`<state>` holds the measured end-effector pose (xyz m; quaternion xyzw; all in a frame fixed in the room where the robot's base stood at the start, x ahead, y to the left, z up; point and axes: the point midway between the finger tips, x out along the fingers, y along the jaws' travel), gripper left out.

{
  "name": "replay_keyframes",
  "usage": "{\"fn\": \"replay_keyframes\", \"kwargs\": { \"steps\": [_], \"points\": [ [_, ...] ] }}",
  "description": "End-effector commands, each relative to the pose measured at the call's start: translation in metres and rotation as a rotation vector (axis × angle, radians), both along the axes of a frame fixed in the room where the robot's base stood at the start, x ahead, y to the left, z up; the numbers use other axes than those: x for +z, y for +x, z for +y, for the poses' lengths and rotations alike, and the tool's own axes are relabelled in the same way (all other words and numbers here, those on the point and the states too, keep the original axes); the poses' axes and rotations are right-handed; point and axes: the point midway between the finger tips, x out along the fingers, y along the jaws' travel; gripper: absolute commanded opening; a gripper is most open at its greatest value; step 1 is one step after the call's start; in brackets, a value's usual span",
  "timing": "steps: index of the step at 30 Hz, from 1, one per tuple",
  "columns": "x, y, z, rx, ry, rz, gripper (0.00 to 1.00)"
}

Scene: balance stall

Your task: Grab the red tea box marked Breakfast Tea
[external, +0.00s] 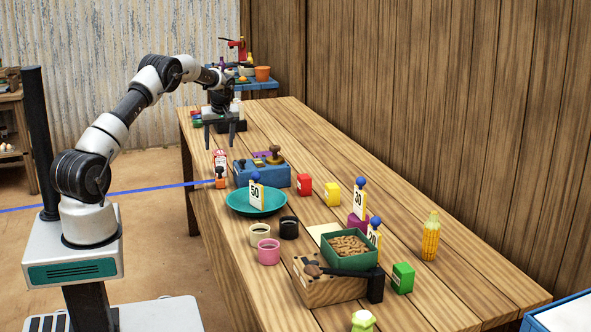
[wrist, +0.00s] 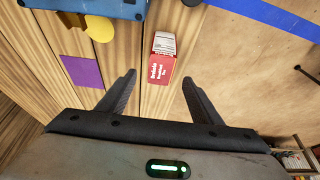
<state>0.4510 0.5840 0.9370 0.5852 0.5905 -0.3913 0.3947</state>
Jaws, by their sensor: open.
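The red tea box (external: 220,160) stands near the left edge of the wooden table, below my gripper in the external view. In the wrist view the red and white tea box (wrist: 160,72) shows white lettering, too small to read surely, and appears between the finger lines. My gripper (external: 219,145) is open and empty, with its fingers pointing down above the box. In the wrist view my gripper (wrist: 158,77) has its two fingers spread apart, one to each side of the box. I see no contact with the box.
A blue scale or crate (external: 262,174) stands close to the right of the box. A purple square (wrist: 82,72) lies flat on the table. A teal dish (external: 240,204) and cups stand nearer the camera.

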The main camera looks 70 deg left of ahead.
Motion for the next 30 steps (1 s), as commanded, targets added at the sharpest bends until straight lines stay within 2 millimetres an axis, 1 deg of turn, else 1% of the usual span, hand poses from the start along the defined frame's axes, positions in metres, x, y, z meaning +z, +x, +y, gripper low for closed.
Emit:
{"fn": "replay_keyframes", "kwargs": {
  "steps": [1,4,7,12,18,21,24,30],
  "points": [
    [-0.012,0.000,0.004,0.000,-0.002,0.001,0.59],
    [-0.027,-0.001,0.011,-0.001,0.000,0.001,0.59],
    [-0.036,0.000,0.015,-0.001,0.000,0.000,0.59],
    [-0.045,0.000,0.017,-0.001,0.000,-0.001,0.59],
    [-0.075,-0.003,0.024,0.000,-0.002,0.001,0.59],
    [-0.086,-0.002,0.029,0.000,-0.001,-0.001,0.59],
    [-0.090,-0.002,0.031,-0.001,0.001,-0.001,0.59],
    [-0.090,-0.002,0.032,-0.001,0.001,-0.001,0.59]
  ]
}}
